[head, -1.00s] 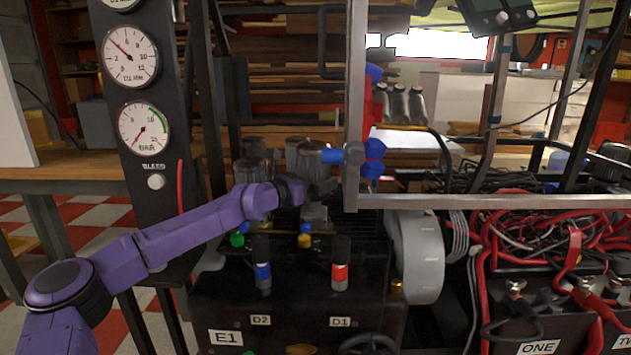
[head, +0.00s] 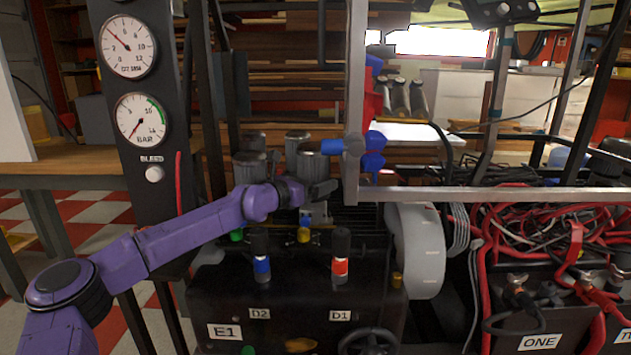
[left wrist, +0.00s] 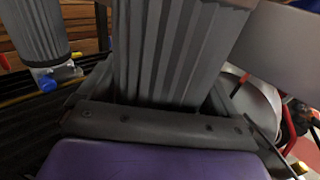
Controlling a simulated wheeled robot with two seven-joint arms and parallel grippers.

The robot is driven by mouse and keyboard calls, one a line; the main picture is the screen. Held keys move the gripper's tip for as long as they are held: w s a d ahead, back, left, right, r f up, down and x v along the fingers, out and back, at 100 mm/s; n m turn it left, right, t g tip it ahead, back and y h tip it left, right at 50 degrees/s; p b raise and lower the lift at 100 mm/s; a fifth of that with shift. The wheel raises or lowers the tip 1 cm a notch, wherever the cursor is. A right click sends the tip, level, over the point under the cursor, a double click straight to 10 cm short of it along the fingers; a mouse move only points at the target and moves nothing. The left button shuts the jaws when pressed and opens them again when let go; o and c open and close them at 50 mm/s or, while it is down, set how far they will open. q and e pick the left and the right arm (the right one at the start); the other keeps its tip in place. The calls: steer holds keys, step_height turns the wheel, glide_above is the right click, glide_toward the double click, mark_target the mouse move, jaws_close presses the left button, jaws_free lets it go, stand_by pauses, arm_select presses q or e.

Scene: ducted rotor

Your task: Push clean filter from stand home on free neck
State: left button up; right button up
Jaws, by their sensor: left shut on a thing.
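My left gripper (head: 318,190) is shut on a grey pleated filter (head: 313,160), which stands upright above the black machine. In the left wrist view the held filter (left wrist: 165,50) fills the middle, with its pleats running up between the jaws. Below the gripper in the head view is a fitting (head: 304,222) with blue and yellow parts. The gripper hides the filter's lower end, so I cannot tell whether it touches a neck. Another pleated filter (head: 248,167) stands to the left; it also shows in the left wrist view (left wrist: 38,30). My right gripper is out of view.
A grey metal frame (head: 354,90) stands close right of the held filter, with a blue knob (head: 375,141) on it. More filters (head: 297,138) stand behind. A gauge panel (head: 152,175) is at left. Red cables (head: 540,235) crowd the right.

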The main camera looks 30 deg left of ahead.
arm_select(q)
steer(key=shift+f+b, duration=0.8)
steer(key=shift+f, duration=0.45)
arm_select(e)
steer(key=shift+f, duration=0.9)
arm_select(q)
steer(key=o, duration=0.9)
